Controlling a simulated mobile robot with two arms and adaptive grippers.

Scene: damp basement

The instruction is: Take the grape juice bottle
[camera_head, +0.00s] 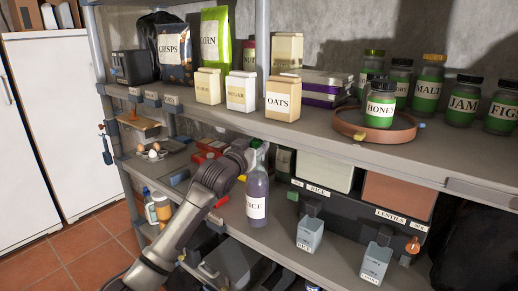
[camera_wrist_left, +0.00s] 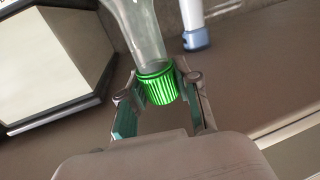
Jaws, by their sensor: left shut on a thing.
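The grape juice bottle (camera_head: 257,192) is a clear bottle with purple contents and a white label whose end reads "ICE". It is upright over the lower shelf, near the front edge; I cannot tell whether its base touches the shelf. My left gripper (camera_head: 252,150) is at its top, coming from the left. In the left wrist view, my left gripper (camera_wrist_left: 160,85) is shut on the bottle's ribbed green cap (camera_wrist_left: 161,88), with a finger on each side. The clear neck (camera_wrist_left: 137,30) runs up beyond the cap. My right gripper is not in view.
The upper shelf (camera_head: 330,145) hangs close above, with jars, an oats box (camera_head: 283,98) and a turntable (camera_head: 375,130). Right of the bottle are grey-blue containers (camera_head: 309,236) and bins (camera_head: 325,170). Eggs (camera_head: 153,152) sit at left. Bare shelf (camera_head: 280,235) lies around the bottle's front.

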